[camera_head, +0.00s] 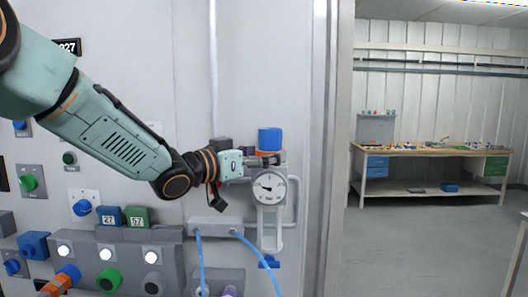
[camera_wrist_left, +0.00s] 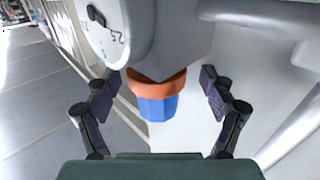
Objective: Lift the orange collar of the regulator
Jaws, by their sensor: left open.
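The regulator is mounted on the grey wall panel, with a round white pressure gauge (camera_head: 269,188) on its front and a blue knob (camera_head: 269,139) on top. An orange collar (camera_wrist_left: 157,83) rings the base of the blue knob, which also shows in the left wrist view (camera_wrist_left: 158,107). My left gripper (camera_head: 268,160) is at the collar's height in the head view, covering part of it. In the left wrist view its two dark fingers stand apart, one on each side of the collar and knob, with visible gaps. My right gripper is not in view.
A clear bowl (camera_head: 270,232) hangs below the gauge. Buttons and switches fill the panel at left. A workbench (camera_head: 432,150) stands far off at right across open floor.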

